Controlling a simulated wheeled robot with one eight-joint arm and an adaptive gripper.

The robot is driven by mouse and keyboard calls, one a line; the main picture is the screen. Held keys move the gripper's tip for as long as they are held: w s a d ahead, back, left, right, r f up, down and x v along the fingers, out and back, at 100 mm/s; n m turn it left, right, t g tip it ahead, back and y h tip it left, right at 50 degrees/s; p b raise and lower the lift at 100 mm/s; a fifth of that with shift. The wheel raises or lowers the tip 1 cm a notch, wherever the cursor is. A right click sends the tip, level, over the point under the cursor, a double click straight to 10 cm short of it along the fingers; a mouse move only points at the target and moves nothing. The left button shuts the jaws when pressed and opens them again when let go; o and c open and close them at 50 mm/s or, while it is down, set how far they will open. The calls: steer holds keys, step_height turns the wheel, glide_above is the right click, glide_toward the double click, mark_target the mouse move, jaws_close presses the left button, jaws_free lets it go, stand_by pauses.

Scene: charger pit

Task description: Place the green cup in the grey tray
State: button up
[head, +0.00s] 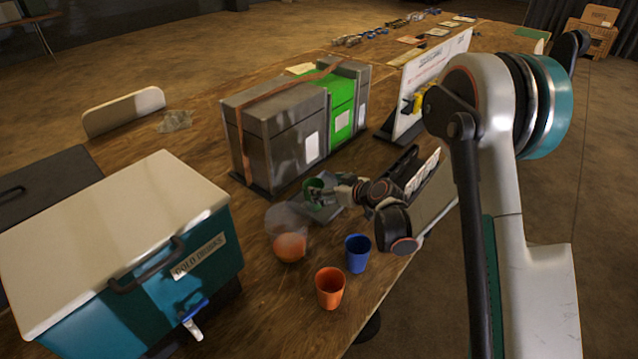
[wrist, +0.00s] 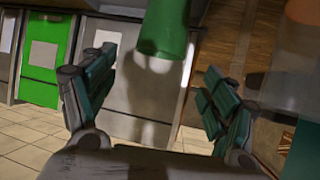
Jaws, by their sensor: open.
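The green cup (head: 312,188) is at the middle of the head view, right by the fingertips of my gripper (head: 328,192). In the wrist view the green cup (wrist: 165,30) shows at the top centre, ahead of and between the two fingers of my open gripper (wrist: 158,66), with gaps on both sides. The grey tray (head: 323,214) lies below the cup and gripper in the head view, partly hidden by them. I cannot tell whether the cup rests in the tray or is just above it.
Grey and green boxes (head: 285,125) stand behind the cup. A teal cooler (head: 215,255) is at left; a white sign (head: 433,75) behind right.

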steer(key=s+d+r+m+t, duration=0.1)
steer(key=d+r+t, duration=0.2)
steer(key=r, duration=0.8)
steer(key=d+r+t, duration=0.3)
steer(key=r, duration=0.8)
steer(key=s+d+r+m+t+h, duration=0.1)
steer(key=s+d+r+m+h, duration=0.25)
steer(key=d+r, duration=0.25)
steer(key=s+d+r+m+t+h, duration=0.1)
steer(key=s+d+r+m+h, duration=0.2)
steer(key=d+r+h, duration=0.3)
steer(key=s+d+m+g+h, duration=0.2)
steer(key=s+d, duration=0.3)
steer(key=s, duration=0.3)
steer(key=s+a+f+g+y, duration=0.1)
steer(key=s+f+g, duration=0.1)
steer(key=s+f, duration=0.2)
steer(key=s+a+f+n+g+y, duration=0.1)
steer(key=s+a+f+g, duration=0.1)
steer(key=s, duration=0.9)
steer(key=s+a+f+g+y, duration=0.1)
steer(key=s+f+g+y, duration=0.1)
steer(key=s+f+g, duration=0.2)
steer(key=s+f, duration=0.2)
steer(key=s, duration=0.1)
steer(key=shift+s+a+f+n+p, duration=0.25)
steer(key=shift+s+f+n+p, duration=0.05)
steer(key=shift+s+f+n, duration=0.1)
